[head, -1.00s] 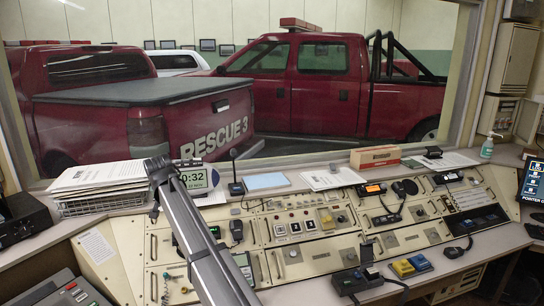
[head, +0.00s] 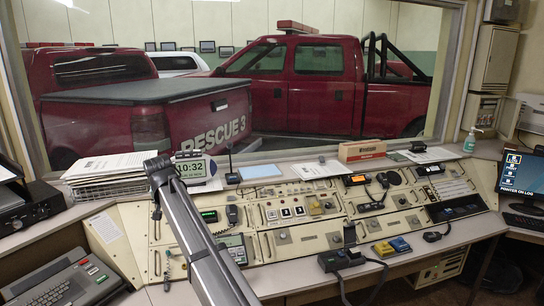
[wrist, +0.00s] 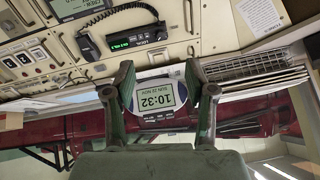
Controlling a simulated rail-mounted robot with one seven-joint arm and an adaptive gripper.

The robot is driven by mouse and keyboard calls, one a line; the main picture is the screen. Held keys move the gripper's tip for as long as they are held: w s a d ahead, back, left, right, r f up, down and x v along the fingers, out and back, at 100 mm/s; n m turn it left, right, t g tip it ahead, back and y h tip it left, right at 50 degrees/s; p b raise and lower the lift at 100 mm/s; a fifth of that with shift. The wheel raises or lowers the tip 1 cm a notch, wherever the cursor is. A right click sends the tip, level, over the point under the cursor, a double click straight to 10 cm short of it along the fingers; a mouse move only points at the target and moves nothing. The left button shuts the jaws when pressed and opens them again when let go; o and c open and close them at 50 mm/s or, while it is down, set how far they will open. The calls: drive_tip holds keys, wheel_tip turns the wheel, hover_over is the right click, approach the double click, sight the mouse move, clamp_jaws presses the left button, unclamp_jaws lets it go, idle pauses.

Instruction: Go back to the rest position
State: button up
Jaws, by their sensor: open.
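Behind the gap is the digital clock (wrist: 160,95), reading 10:32, which appears inverted there. The fingers look apart from it, though the distance is hard to judge. In the head view my arm rises from the bottom edge toward the clock (head: 193,168) on the ledge. The gripper itself cannot be made out clearly in that view.
The sloped console (head: 290,240) fills the middle, with a radio handset (head: 232,214) and a black desk unit (head: 340,262). A paper tray (head: 105,188) stands left of the clock. A keyboard terminal (head: 60,285) is at lower left, a monitor (head: 521,173) at right. A window lies behind.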

drive_tip(key=s+d+f+n+g+h+b, duration=0.1)
drive_tip(key=s+d+f, duration=0.5)
drive_tip(key=f, duration=0.7)
drive_tip(key=s+d+f+n+g+b, duration=0.1)
drive_tip(key=s+d+f+g, duration=0.15)
drive_tip(key=d+f, duration=0.9)
drive_tip(key=s+d+f+g+h+b, duration=0.1)
drive_tip(key=s+d+f, duration=0.4)
drive_tip(key=f, duration=1.1)
drive_tip(key=s+d+f+g+h+b, duration=0.1)
drive_tip(key=s+d+f+g+b, duration=0.15)
drive_tip(key=s+d+f, duration=1.1)
drive_tip(key=s+d+f+m+g+b, duration=0.1)
drive_tip(key=s+d+f, duration=0.4)
drive_tip(key=s, duration=0.6)
drive_tip(key=s+d+f+m+g+b, duration=0.1)
drive_tip(key=s+d+f+g, duration=0.2)
drive_tip(key=s, duration=0.8)
drive_tip(key=s+d+f+m+g+b, duration=0.1)
drive_tip(key=s+d+f+g, duration=0.1)
drive_tip(key=s+d+f, duration=0.6)
drive_tip(key=s+f, duration=0.2)
drive_tip(key=s, duration=0.1)
drive_tip(key=shift+s+b, duration=0.2)
drive_tip(key=shift+b, duration=0.15)
